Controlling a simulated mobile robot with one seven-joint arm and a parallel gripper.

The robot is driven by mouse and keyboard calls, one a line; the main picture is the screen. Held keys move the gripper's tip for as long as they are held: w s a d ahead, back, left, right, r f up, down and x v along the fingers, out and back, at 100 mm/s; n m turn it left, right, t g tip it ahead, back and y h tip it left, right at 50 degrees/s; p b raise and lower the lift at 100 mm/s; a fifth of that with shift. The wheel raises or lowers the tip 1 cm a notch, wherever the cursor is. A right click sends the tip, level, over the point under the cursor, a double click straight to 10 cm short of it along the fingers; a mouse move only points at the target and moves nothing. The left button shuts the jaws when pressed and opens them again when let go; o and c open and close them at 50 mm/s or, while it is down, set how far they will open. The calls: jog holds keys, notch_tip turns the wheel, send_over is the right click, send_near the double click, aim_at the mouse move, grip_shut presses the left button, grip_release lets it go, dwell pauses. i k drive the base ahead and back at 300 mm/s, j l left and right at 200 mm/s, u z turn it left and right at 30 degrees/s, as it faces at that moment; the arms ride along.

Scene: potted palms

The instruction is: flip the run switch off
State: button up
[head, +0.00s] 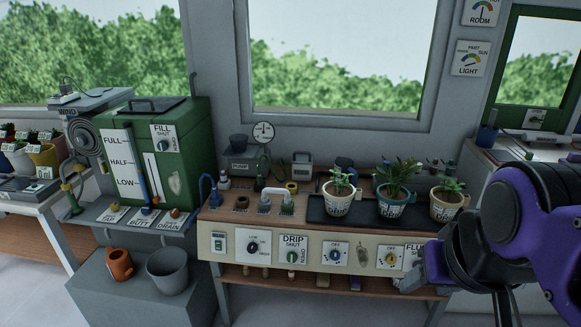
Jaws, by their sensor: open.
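A small white switch plate with a green part (218,243) is at the left end of the cream front panel (315,240) of the wooden bench. It looks like the run switch, but its lettering and position are too small to tell. My gripper (428,272) is at the lower right, in front of the panel's right end. It is open and holds nothing that I can see. It is well to the right of the switch plate and apart from it. My arm covers the right end of the panel.
Beside the switch are a black dial (252,247), a green DRIP knob (292,256), a blue knob (334,254) and a yellow knob (390,259). Potted plants (340,195) stand on a black tray (318,212) above. A green tank (150,150) stands left.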

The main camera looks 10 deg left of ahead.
aim_at(218, 242)
jog(key=i+j+u, duration=0.1)
jog(key=j+u, duration=0.2)
jog(key=u, duration=0.2)
jog(key=i+j+u, duration=0.2)
jog(key=u, duration=0.3)
